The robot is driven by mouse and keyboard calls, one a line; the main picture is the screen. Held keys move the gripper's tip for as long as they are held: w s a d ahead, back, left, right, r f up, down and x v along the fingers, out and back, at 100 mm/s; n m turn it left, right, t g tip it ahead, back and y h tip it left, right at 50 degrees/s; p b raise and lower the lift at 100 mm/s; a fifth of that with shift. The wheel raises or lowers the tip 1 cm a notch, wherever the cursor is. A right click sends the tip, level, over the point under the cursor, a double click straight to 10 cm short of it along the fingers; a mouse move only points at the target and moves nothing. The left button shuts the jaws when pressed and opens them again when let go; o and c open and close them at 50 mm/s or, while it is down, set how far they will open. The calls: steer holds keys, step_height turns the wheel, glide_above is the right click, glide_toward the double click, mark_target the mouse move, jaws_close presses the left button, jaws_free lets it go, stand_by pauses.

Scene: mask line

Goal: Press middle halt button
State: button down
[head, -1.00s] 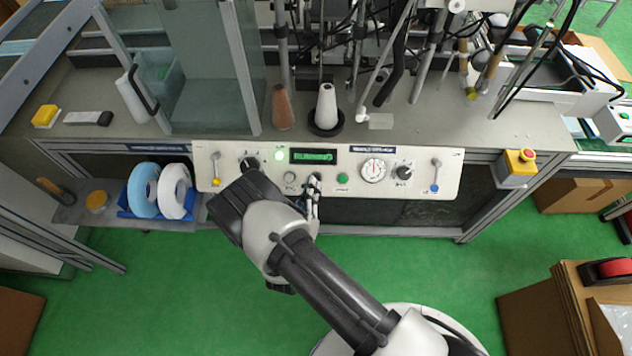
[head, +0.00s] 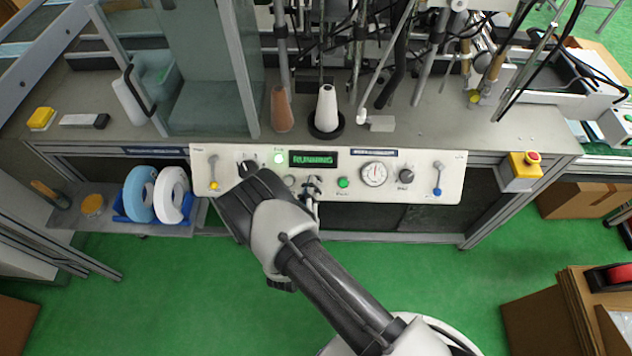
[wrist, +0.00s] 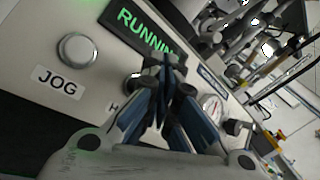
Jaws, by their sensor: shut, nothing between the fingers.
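The pale control panel (head: 225,185) runs along the front of the bench. Its display (head: 313,159) glows green and reads RUNNING. My gripper (head: 312,183) is at the panel below the display, between the silver JOG button (head: 290,181) and a green button (head: 343,183). In the wrist view my blue-padded fingers (wrist: 166,62) are shut and empty, with tips close to the panel. They cover most of the spot right of the JOG button (wrist: 77,48), where a label starting with H shows. The halt button is largely hidden there; I cannot tell whether the fingers touch it.
A black knob (head: 248,168) and yellow-tipped lever (head: 213,172) are left on the panel. A dial (head: 374,173), another knob (head: 406,176) and a blue-tipped lever (head: 438,178) are right. A red stop button on a yellow box (head: 520,170) sits farther right.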

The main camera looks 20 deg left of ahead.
steer(key=shift+f, duration=0.1)
stand_by(0.7)
steer(key=shift+w+f+b, duration=0.25)
steer(key=shift+w+b, duration=0.05)
steer(key=shift+b, duration=0.2)
steer(key=shift+w+a+f+b, duration=0.15)
steer(key=shift+w+f+b, duration=0.15)
steer(key=shift+b, duration=0.1)
stand_by(0.5)
steer(key=shift+s+r, duration=0.1)
steer(key=shift+r, duration=0.05)
steer(key=shift+s+r+p, duration=0.45)
steer(key=shift+s+p, duration=0.05)
steer(key=shift+p, duration=0.05)
stand_by(0.4)
steer(key=s+r+p, duration=0.1)
steer(key=s, duration=0.1)
steer(key=s+d+r+p, duration=0.1)
steer(key=r+p, duration=0.1)
steer(key=shift+s+d+r, duration=0.1)
steer(key=shift+s, duration=0.3)
stand_by(0.6)
